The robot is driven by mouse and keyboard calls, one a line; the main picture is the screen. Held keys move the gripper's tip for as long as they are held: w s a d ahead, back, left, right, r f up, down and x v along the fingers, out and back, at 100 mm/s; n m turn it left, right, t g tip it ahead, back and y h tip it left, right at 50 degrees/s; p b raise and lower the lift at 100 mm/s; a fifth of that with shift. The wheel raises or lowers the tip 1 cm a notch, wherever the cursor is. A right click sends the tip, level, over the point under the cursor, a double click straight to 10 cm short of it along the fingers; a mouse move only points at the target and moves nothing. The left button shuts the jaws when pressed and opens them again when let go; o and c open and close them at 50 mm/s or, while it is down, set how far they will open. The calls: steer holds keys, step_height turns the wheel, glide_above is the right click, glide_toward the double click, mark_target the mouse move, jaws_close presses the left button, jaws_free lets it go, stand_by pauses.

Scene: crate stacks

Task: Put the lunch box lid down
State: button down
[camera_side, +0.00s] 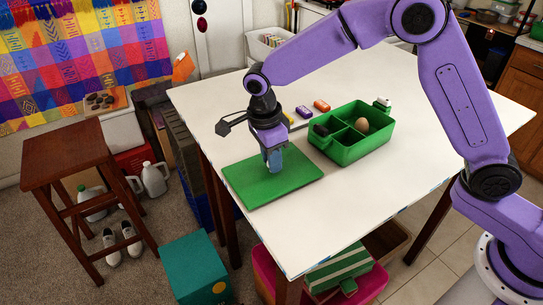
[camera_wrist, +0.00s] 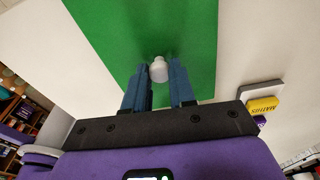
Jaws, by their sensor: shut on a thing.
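The lunch box lid (camera_side: 290,183) is a flat green slab near the left edge of the white table. My gripper (camera_side: 273,163) points down over its middle and is shut on its knob. In the wrist view the pale knob (camera_wrist: 158,70) shows between my two blue fingers (camera_wrist: 160,88), with the green lid (camera_wrist: 130,30) behind it. The lid looks level; I cannot tell whether it touches the table. The green lunch box (camera_side: 346,154) stands open to the right of the lid, with compartments. A brown egg (camera_side: 361,125) and a dark item (camera_side: 321,130) are inside.
A wooden stool (camera_side: 67,155) stands off the table's left side.

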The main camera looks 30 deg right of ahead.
mark_target(267, 173)
steer(key=shift+f, duration=0.15)
steer(key=c, duration=0.9)
jaws_free()
steer(key=shift+c, duration=0.2)
step_height(267, 173, up, 12)
steer(key=a, duration=0.1)
steer(key=shift+a, duration=0.2)
steer(key=s+d+f+n, duration=0.1)
steer(key=s+d+n, duration=0.6)
steer(key=s+n, duration=0.3)
steer(key=s+d+f+n+y, duration=0.1)
steer(key=s+d+f+n, duration=0.1)
steer(key=s+d+n, duration=0.5)
steer(key=s+d+f+n, duration=0.1)
steer(key=s+d+n, duration=0.5)
steer(key=s+n, duration=0.7)
steer(key=shift+d+f+n+y, duration=0.4)
steer(key=shift+n, duration=0.4)
